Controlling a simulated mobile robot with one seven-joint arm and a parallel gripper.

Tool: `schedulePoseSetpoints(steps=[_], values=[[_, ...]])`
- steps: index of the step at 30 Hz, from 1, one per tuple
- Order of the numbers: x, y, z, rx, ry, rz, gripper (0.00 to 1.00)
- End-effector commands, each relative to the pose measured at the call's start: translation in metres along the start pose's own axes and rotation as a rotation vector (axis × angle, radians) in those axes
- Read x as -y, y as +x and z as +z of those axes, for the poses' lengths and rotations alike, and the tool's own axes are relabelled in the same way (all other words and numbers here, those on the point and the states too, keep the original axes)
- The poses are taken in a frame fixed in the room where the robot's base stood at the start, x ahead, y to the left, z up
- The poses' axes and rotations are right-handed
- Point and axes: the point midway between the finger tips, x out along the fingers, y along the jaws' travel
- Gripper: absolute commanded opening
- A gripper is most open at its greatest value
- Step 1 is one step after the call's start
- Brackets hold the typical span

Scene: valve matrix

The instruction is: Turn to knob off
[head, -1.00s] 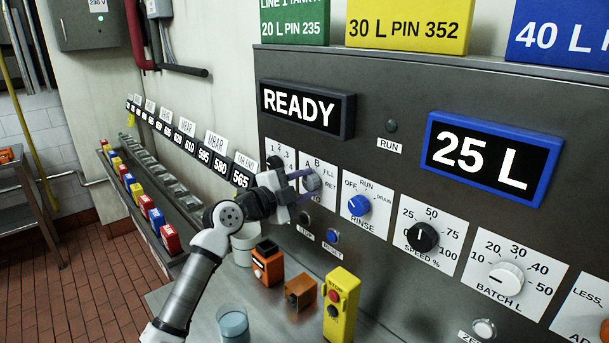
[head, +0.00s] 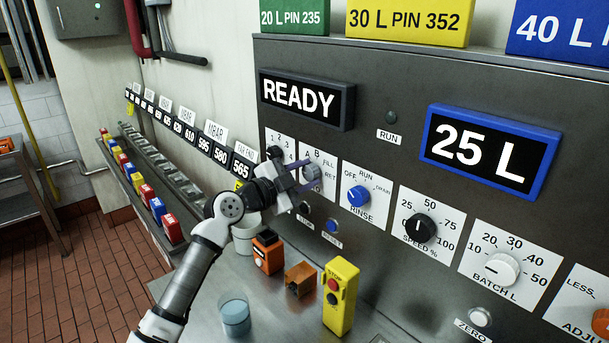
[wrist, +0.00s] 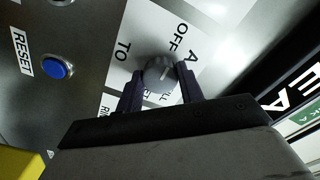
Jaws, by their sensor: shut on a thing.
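The TO knob is a small grey round knob (head: 312,173) on a white plate on the steel panel, left of the blue RINSE knob (head: 358,196). In the wrist view the grey knob (wrist: 159,71) sits between my two dark fingers, with OFF, A and TO printed around it. A pale mark on it points up and right in that view, roughly toward A; the exact setting is hard to tell. My gripper (wrist: 160,88) is shut on the knob, a finger on each side. The fingers partly cover the lower labels. In the head view my gripper (head: 301,181) reaches the knob from the left.
A blue RESET button (wrist: 57,67) is near the plate. Below the panel stand a yellow stop box (head: 341,296), orange boxes (head: 268,252) and a cup (head: 235,317). A black SPEED knob (head: 420,228) and white BATCH knob (head: 502,268) are to the right.

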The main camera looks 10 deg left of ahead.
Motion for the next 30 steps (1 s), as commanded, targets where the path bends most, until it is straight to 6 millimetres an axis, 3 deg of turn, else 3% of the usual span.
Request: schedulePoseSetpoints(steps=[1,2,6,14,19,30], values=[[0.001,-0.001,0.001,0.002,-0.002,-0.003,0.14],[0.001,-0.001,0.001,0.002,-0.002,-0.003,0.41],[0.001,-0.001,0.001,0.001,-0.001,-0.002,0.59],[0.000,-0.001,0.000,0.000,0.000,0.000,0.59],[-0.001,-0.013,0.002,0.001,0.001,-0.002,0.59],[-0.003,-0.094,0.004,0.004,0.001,-0.003,0.59]])
